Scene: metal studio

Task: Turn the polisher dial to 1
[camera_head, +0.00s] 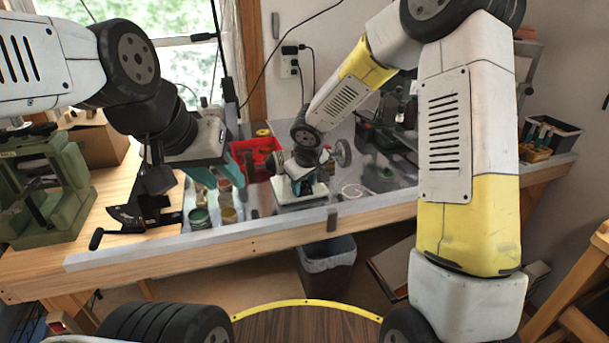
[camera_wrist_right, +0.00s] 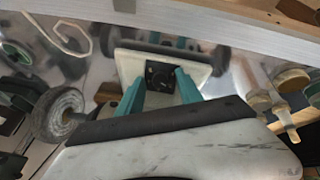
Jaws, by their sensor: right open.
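The dial's marks are too small to read. My right gripper (camera_wrist_right: 162,88) is open, with its teal fingers on either side of the dial plate; I cannot tell whether they touch it. In the head view the right gripper (camera_head: 302,187) hides most of the polisher's front. My left gripper (camera_head: 222,172) is open and empty above the bench, left of the polisher.
A red bin (camera_head: 258,150) and several small jars (camera_head: 199,219) are left of the polisher. A green machine (camera_head: 55,190) and a black tool (camera_head: 135,215) occupy the bench's left end. Another dark machine (camera_head: 385,135) stands behind right. A bin (camera_head: 328,262) is below the bench.

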